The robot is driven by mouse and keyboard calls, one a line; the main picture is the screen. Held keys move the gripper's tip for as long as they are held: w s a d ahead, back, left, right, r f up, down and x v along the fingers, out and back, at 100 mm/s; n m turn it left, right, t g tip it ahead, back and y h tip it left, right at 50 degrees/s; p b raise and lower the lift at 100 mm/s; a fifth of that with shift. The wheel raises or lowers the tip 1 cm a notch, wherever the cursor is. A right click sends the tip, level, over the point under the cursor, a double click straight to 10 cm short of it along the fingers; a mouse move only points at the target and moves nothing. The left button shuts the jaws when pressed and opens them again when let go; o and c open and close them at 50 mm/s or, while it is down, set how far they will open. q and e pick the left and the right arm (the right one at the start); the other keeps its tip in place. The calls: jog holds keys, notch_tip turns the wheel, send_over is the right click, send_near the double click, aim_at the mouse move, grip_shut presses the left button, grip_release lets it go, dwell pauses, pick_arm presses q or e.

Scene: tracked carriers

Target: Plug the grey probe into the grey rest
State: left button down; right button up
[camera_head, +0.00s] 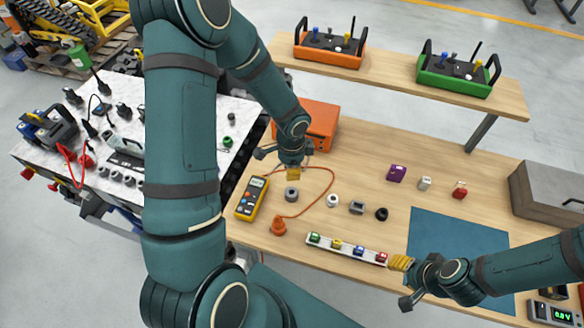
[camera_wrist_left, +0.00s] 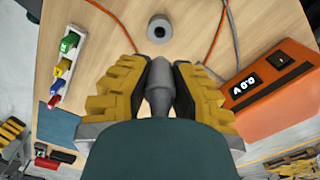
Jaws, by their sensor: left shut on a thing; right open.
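My left gripper (camera_head: 293,172) is shut on the grey probe (camera_wrist_left: 159,90), which shows between its yellow finger pads in the left wrist view. In the head view the probe is mostly hidden by the gripper. The grey rest (camera_head: 292,195) is a short round socket standing on the table just in front of the left gripper. It also shows in the left wrist view (camera_wrist_left: 159,30), with its dark hole facing up, apart from the probe. My right gripper (camera_head: 400,262) is open, near the right end of the white strip.
A yellow multimeter (camera_head: 252,198) lies left of the rest, with an orange lead (camera_head: 332,178) looping around it. An orange rest (camera_head: 278,228) stands in front. Other small sockets stand to the right. An orange box (camera_head: 318,124) is behind. The white strip (camera_head: 330,245) holds several coloured blocks.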

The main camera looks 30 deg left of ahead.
pick_arm(q)
jog(key=b, duration=0.5)
send_over(290, 188)
jog(key=s+d, duration=0.1)
jog(key=shift+d+f, duration=0.1)
jog(key=shift+f, duration=2.85)
pick_arm(e)
jog(key=shift+w+a+f, duration=0.1)
jog(key=shift+a+f, duration=0.05)
jog(key=shift+f, duration=2.85)
pick_arm(q)
jog(key=shift+b, duration=0.3)
pick_arm(e)
jog(key=shift+f, duration=0.25)
pick_arm(q)
jog(key=shift+f+b, duration=0.6)
pick_arm(e)
jog(key=shift+f, duration=0.6)
